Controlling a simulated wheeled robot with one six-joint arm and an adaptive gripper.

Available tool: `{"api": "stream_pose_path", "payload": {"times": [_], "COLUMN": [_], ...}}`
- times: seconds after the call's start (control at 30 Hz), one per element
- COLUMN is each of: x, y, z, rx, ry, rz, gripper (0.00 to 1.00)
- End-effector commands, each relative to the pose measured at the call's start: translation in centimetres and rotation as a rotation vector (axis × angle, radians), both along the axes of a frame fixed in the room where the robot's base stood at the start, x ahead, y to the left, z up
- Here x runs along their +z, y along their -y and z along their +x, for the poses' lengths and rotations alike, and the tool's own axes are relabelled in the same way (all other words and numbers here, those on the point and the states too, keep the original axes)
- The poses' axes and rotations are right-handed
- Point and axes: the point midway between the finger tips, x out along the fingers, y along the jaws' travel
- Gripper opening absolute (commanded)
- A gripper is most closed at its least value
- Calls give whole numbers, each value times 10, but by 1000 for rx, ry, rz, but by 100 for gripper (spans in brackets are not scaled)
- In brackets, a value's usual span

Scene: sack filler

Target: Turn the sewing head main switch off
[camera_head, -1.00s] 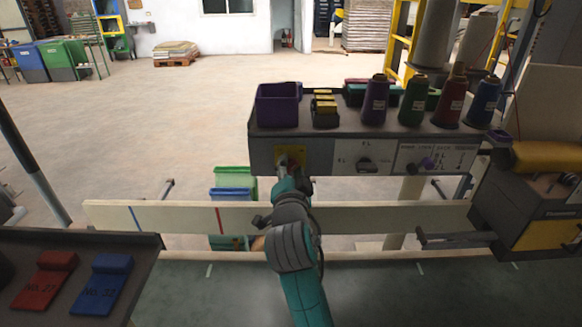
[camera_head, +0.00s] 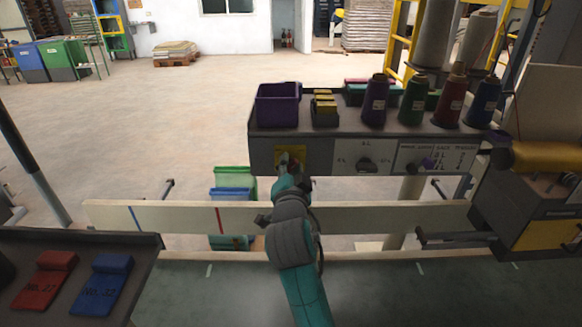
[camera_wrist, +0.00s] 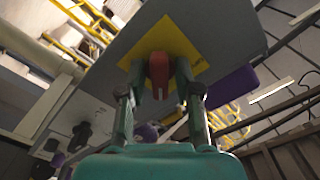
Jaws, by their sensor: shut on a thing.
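The sewing head main switch is a red handle (camera_wrist: 159,70) on a yellow plate (camera_wrist: 181,47) on the grey panel. In the wrist view my gripper (camera_wrist: 158,80) has its two fingers on either side of the red handle, shut on it. In the head view my gripper (camera_head: 289,165) reaches up to the yellow plate (camera_head: 299,154) at the panel's left end and hides most of the handle. The handle looks roughly in line with the fingers; its exact angle and the plate's markings are not readable.
A pale rail (camera_head: 180,216) runs below; a tray with tags (camera_head: 107,284) is at left.

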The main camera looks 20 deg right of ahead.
Motion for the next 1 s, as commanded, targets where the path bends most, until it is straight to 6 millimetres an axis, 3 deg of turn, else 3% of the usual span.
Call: {"api": "stream_pose_path", "payload": {"times": [1.0], "x": [0], "y": [-3], "z": [1], "rx": [1], "ry": [-281], "rz": [-855], "gripper": [0]}}
